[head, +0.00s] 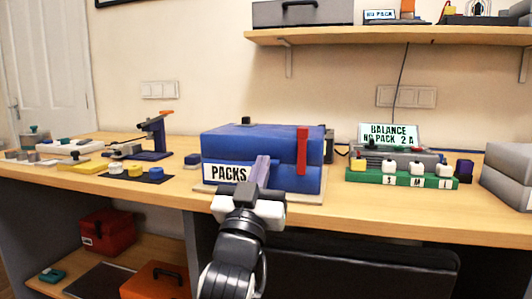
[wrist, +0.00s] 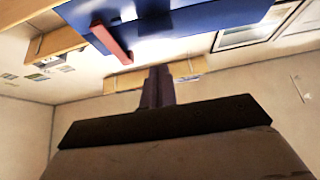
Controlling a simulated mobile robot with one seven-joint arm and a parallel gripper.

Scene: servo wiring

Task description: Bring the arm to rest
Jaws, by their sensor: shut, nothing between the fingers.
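My gripper (head: 261,170) is shut and empty in the head view. Its fingers point up and stand in front of the blue box labelled PACKS (head: 222,143). I cannot tell whether they touch the box. In the wrist view the shut fingers (wrist: 158,86) stand at the centre, with the blue box (wrist: 190,18) and its red strip (wrist: 110,42) above them. The red strip also shows on the box front in the head view (head: 302,150), right of my fingers.
The wooden workbench (head: 350,205) carries a green rack (head: 402,180) and a BALANCE display (head: 389,135) at right, and a blue stand (head: 155,138) at left. A grey box (head: 508,170) sits at the far right. A shelf (head: 400,35) hangs above. Red (head: 108,231) and orange (head: 157,281) cases sit below.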

